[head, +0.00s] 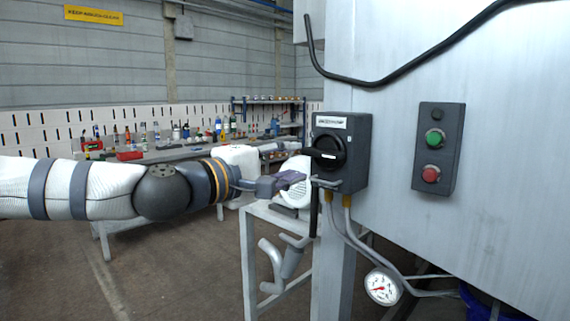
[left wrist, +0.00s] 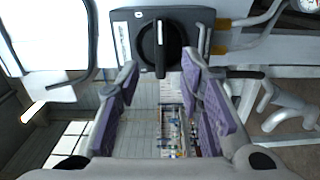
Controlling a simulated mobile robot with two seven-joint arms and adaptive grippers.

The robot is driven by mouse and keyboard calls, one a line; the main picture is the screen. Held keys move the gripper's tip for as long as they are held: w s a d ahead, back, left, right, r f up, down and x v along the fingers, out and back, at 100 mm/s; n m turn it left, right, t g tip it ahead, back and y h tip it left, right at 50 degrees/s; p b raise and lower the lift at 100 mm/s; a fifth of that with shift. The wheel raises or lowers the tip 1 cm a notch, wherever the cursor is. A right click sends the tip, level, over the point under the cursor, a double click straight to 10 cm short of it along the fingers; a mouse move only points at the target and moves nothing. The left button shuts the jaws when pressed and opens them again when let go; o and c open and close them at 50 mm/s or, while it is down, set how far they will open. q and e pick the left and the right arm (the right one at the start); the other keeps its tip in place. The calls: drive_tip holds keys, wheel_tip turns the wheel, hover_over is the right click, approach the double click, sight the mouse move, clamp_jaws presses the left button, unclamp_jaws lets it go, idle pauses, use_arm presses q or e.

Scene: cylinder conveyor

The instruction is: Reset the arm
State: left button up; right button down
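My left arm comes in from the left in the head view, and its gripper (head: 296,180) is just left of a dark switch box (head: 358,160) on the grey cabinet. The box has a round black rotary knob (head: 332,152) with its handle lying roughly level, pointing left. In the left wrist view, the purple-padded fingers of the gripper (left wrist: 163,75) are spread apart with nothing between them. The knob (left wrist: 160,46) shows just beyond the fingertips, apart from the pads. My right gripper is in neither view.
A button panel with a green button (head: 434,138) and a red button (head: 430,174) is on the cabinet to the right. A pressure gauge (head: 382,287) and cables hang below. A workbench (head: 165,154) with tools stands behind my arm.

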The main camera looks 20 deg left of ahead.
use_arm(q)
drive_tip(key=shift+s+a, duration=0.2)
drive_tip(key=shift+s, duration=0.45)
